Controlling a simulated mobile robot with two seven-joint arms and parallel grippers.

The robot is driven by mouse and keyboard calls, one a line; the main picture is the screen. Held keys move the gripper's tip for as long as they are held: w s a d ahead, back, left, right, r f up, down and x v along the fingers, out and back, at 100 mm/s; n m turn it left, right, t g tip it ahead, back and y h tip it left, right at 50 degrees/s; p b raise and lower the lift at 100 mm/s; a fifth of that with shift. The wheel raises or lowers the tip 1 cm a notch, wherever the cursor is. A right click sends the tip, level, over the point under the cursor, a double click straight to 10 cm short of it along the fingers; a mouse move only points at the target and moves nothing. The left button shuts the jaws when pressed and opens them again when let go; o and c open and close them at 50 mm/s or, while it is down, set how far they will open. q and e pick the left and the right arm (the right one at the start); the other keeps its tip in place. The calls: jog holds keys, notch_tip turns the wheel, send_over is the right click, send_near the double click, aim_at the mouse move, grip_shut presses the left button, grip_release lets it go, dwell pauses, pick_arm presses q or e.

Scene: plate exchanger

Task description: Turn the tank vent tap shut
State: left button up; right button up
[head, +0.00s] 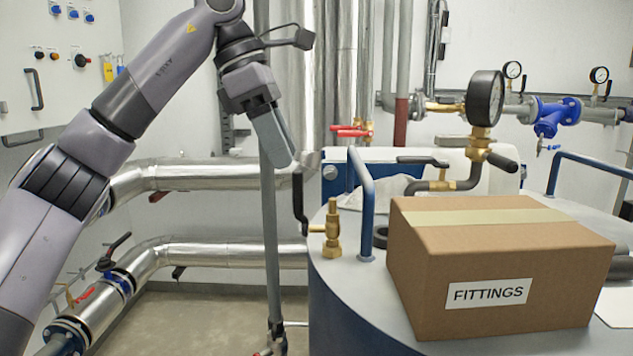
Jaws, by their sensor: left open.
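A small brass tap (332,232) stands on the grey tank lid (345,300), near its left edge, and looks like the tank vent tap. Its black lever (299,205) stands upright on the left side of the brass body. My left gripper (284,155) comes in from the upper left and points down, just above and left of the lever's top end. Its fingers are seen nearly edge-on, with nothing visible between them. I cannot tell from this view how far the fingertips are from the lever in depth. My right gripper is not in view.
A cardboard box labelled FITTINGS (495,265) sits on the lid right of the tap. A blue rail (364,205) rises between them. Behind stand a pressure gauge (484,98), a black-handled brass valve (440,183) and red-handled taps (352,132). A grey upright pipe (271,245) runs left of the tank.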

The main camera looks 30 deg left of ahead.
aim_at(292, 174)
pick_arm(q)
jog(key=shift+d+f, duration=0.15)
jog(key=shift+f, duration=0.3)
jog(key=b+x, duration=0.1)
jog(key=x, duration=0.4)
jog(key=shift+s+d+f, duration=0.1)
jog(key=shift+f, duration=0.05)
jog(key=shift+d+f, duration=0.1)
jog(key=shift+f, duration=0.2)
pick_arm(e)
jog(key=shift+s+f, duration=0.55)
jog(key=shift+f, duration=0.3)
pick_arm(q)
grip_shut()
